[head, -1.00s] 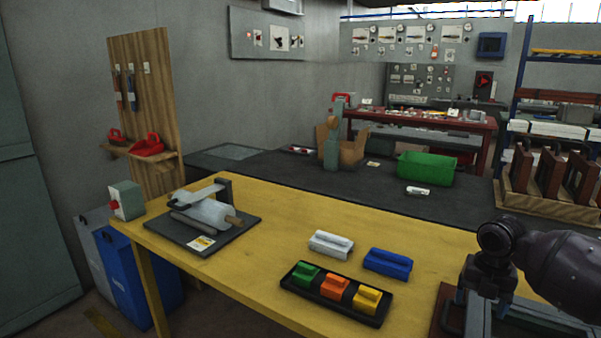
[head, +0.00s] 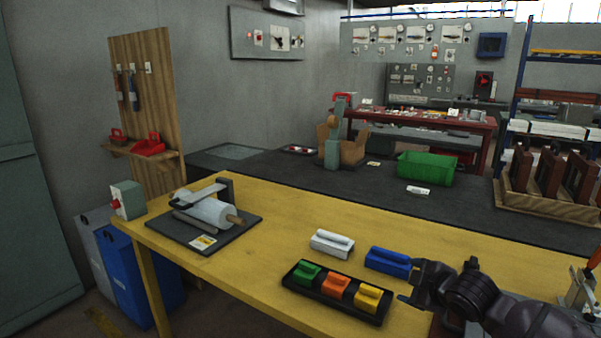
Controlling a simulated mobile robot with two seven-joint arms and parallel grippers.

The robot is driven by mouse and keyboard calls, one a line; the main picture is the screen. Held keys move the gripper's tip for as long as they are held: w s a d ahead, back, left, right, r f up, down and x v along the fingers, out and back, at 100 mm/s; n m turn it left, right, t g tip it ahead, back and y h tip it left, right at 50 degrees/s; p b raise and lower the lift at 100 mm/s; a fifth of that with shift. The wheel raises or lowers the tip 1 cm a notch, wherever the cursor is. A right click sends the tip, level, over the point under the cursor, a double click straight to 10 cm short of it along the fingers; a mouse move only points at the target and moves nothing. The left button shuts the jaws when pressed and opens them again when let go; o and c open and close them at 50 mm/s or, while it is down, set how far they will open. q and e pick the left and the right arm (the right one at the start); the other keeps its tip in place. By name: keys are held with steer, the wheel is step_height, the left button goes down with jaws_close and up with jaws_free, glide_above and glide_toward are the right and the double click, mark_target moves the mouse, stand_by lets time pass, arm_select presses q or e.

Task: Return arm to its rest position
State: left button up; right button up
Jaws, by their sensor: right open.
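My right arm comes in from the lower right. Its dark right gripper (head: 408,288) is low over the yellow table (head: 290,215), close to the right end of the black tray and the blue block. The fingers are small and partly hidden by the wrist, and nothing shows held in them. The gripper is open. My left gripper is not in view.
A black tray (head: 322,299) holds green, orange and yellow blocks. A white block (head: 331,243) and a blue block (head: 388,262) lie behind it. A roll dispenser (head: 207,209) stands at left. A tool with an orange handle (head: 594,257) shows at the right edge.

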steer(key=s+f+m+h, duration=0.1)
steer(key=s+f+m, duration=0.3)
steer(key=s+f, duration=0.3)
steer(key=s+d+f+m+h, duration=0.1)
steer(key=s+f+m, duration=0.4)
steer(key=s, duration=1.2)
steer(key=s+d+f+m+h, duration=0.1)
steer(key=s+f+m, duration=0.3)
steer(key=s+f, duration=0.6)
steer(key=shift+s+h, duration=0.4)
steer(key=shift+s, duration=0.55)
steer(key=shift+d+f, duration=0.1)
